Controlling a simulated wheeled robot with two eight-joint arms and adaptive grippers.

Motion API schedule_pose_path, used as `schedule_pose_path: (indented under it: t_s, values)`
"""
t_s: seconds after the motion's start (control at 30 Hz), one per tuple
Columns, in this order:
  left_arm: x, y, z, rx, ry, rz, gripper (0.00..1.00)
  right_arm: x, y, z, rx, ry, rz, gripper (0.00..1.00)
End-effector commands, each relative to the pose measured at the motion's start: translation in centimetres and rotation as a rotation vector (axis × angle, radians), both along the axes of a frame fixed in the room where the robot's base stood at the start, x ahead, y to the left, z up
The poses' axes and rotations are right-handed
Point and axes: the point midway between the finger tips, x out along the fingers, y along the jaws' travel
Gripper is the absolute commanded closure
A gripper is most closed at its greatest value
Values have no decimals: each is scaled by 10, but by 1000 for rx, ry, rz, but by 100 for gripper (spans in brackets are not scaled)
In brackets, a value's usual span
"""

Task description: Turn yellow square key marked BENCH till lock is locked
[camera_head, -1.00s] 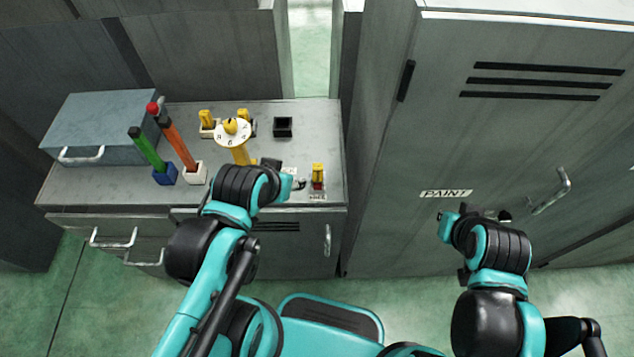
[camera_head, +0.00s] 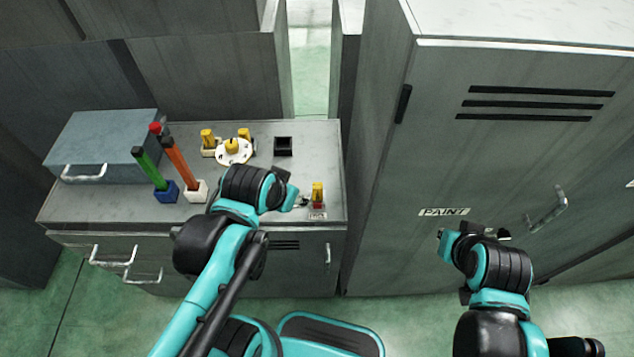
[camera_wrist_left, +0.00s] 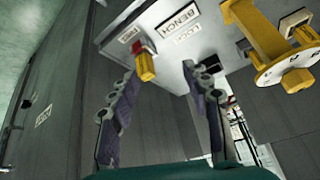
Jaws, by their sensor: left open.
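The yellow square key (camera_head: 317,192) stands upright on the right front of the bench top, with a red part at its base. In the left wrist view the yellow key (camera_wrist_left: 146,68) hangs tilted in the picture, near the label reading BENCH (camera_wrist_left: 180,22). My left gripper (camera_head: 297,199) is open just left of the key in the head view. In the wrist view its two fingers (camera_wrist_left: 163,85) are apart, with the key beyond their tips and nothing between them. My right gripper (camera_head: 474,232) is in front of the PAINT cabinet; its jaws are unclear.
A yellow post with a white lettered disc (camera_head: 234,151), other yellow pieces and a black square socket (camera_head: 283,146) stand behind my left gripper. Green (camera_head: 148,166) and orange (camera_head: 179,162) sticks stand left. The PAINT cabinet (camera_head: 490,170) rises close on the right.

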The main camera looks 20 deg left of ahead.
Motion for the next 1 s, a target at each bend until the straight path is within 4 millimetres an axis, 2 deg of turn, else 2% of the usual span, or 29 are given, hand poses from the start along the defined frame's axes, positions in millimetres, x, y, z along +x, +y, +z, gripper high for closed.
schedule_pose_path:
  t_s: [0.03, 0.2, 0.4, 0.53, 0.7, 0.87, 1.0]
  values:
    - [10, -3, 10, 34, 36, -67, 52, 0, 0, 10, 0, 0, 0, 100]
    - [39, -15, 14, 165, 190, -373, 52, 0, 0, 29, 0, 0, 0, 100]
    - [70, -29, 2, 265, 353, -746, 52, 0, 0, 48, 0, 0, 0, 100]
    - [83, -37, -10, 295, 425, -938, 52, 0, 0, 57, 0, 0, 0, 100]
    - [90, -42, -22, 308, 470, -1072, 52, 0, 0, 61, 0, 0, 0, 100]
    - [91, -43, -35, 310, 477, -1095, 52, 0, 0, 57, 0, 0, 0, 100]
    - [91, -43, -57, 310, 476, -1093, 52, 0, 0, 49, 0, 0, 0, 100]
